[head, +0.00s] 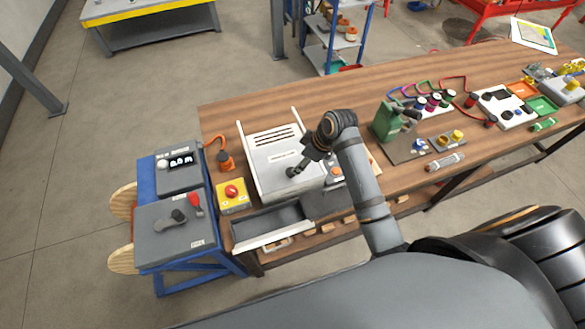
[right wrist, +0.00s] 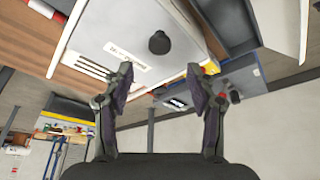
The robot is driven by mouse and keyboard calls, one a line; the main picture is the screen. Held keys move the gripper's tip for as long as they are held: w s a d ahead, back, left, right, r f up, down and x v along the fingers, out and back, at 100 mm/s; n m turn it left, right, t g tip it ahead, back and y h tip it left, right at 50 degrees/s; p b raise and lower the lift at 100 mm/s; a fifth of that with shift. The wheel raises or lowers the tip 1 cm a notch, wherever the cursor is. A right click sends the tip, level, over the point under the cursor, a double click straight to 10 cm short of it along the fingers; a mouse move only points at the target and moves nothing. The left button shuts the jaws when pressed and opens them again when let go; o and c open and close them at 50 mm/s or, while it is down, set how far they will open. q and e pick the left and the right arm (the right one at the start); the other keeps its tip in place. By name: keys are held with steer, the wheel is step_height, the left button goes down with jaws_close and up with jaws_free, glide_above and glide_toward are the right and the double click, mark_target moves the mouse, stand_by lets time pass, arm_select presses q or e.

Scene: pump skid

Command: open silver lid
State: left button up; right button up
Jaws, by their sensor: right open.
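The silver lid (head: 272,155) is the flat, light-grey top of a box on the wooden bench, with dark vent slots and a printed label. It lies closed. A dark round knob (right wrist: 159,42) stands on it. My right gripper (head: 298,166) is over the front right part of the lid, close to the knob. In the right wrist view my right gripper (right wrist: 159,78) is open and empty, and the knob shows between and beyond its fingertips. Whether the fingers touch the lid is unclear. My left gripper is not in view.
An open grey tray (head: 270,222) is in front of the box. A yellow box with a red button (head: 232,194) stands left of it. A green block (head: 388,122) stands right of my arm. Blue-framed control panels (head: 176,225) stand left of the bench (head: 225,122).

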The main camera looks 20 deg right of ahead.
steer(key=p+x, duration=0.1)
steer(key=x, duration=0.7)
steer(key=shift+f+p, duration=0.2)
steer(key=shift+p, duration=0.1)
jaws_close()
